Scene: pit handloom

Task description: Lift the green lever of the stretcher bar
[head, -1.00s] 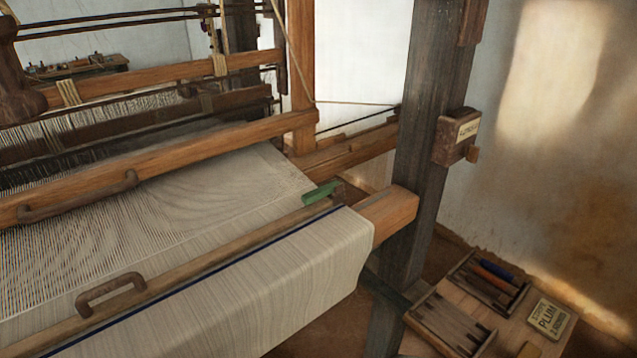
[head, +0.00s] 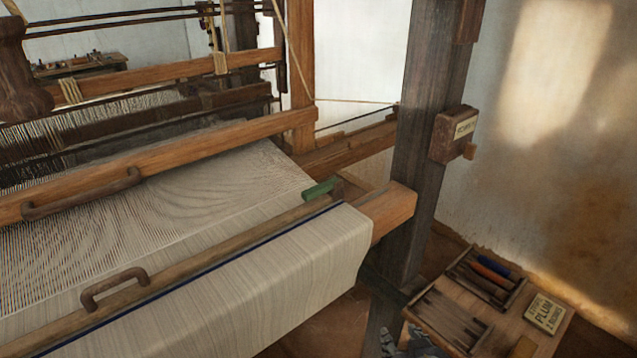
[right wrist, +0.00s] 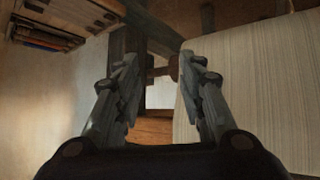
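The green lever (head: 320,190) is a short bar at the right end of a long wooden bar (head: 215,253) that lies across the pale cloth; I take this bar for the stretcher bar. The lever slants slightly up to the right, close above the bar. My right gripper (head: 408,343) shows only in part at the bottom edge of the head view, low, right of the cloth and well below the lever. In the right wrist view my right gripper (right wrist: 160,75) has its fingers apart with nothing between them. The lever is not seen there. My left gripper is not in view.
The pale cloth (head: 300,270) hangs over the loom's front. A dark upright post (head: 425,130) and a wooden beam end (head: 390,212) stand right of the lever. A bench with tool trays (head: 460,310) and a PLUM sign (head: 545,313) is at lower right.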

